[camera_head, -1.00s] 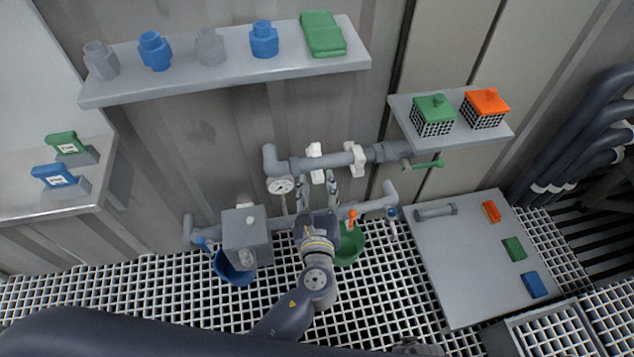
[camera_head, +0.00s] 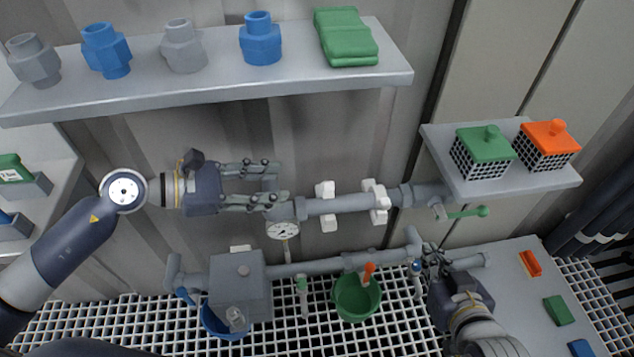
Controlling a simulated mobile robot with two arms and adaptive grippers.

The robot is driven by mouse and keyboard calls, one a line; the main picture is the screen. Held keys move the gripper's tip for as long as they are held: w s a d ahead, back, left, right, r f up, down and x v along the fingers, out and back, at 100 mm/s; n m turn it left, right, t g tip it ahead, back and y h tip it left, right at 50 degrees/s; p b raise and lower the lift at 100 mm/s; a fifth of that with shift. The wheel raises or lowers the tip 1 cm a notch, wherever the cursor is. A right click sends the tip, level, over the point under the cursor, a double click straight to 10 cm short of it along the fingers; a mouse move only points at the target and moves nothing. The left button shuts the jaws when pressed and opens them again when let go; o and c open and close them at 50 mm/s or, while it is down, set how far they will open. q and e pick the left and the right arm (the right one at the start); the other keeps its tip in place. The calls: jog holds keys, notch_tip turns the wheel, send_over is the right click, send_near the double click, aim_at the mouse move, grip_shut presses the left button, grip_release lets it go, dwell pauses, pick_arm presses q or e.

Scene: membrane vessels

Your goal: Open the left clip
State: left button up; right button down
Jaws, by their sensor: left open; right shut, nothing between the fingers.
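The left clip (camera_head: 328,218) is white and sits on the upper grey pipe (camera_head: 352,203). A second white clip (camera_head: 380,203) sits on the same pipe to its right. I cannot tell whether the left clip's latch is open. My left gripper (camera_head: 280,183) reaches in from the left, pointing right. Its fingers are spread and empty, at the pipe's left end and apart from the left clip. They partly hide the pipe's elbow. My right gripper (camera_head: 432,256) is low on the right, shut and empty, near the lower pipe's right end.
A pressure gauge (camera_head: 283,231) hangs below the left gripper. A grey box (camera_head: 238,285), green bucket (camera_head: 357,300) and blue bucket (camera_head: 215,322) are lower down. A shelf (camera_head: 200,87) runs above the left arm. Another shelf (camera_head: 552,183) holds lidded baskets at right.

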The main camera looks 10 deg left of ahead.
aim_at(323, 186)
pick_arm(q)
jog(key=shift+s+f, duration=0.1)
jog(key=shift+s, duration=0.05)
jog(key=shift+d, duration=0.1)
jog(key=x, duration=0.9)
jog(key=shift+d+f, duration=0.1)
jog(key=shift+f, duration=0.1)
jog(key=shift+w+d+f, duration=0.2)
jog(key=shift+w+d, duration=0.05)
jog(key=shift+d, duration=0.15)
pick_arm(e)
jog(key=r, duration=0.1)
jog(key=w+r+t, duration=0.1)
jog(key=a+r, duration=0.1)
jog(key=shift+w+r+t+y, duration=0.25)
jog(key=shift+w+t+y, duration=0.05)
jog(key=shift+w, duration=0.05)
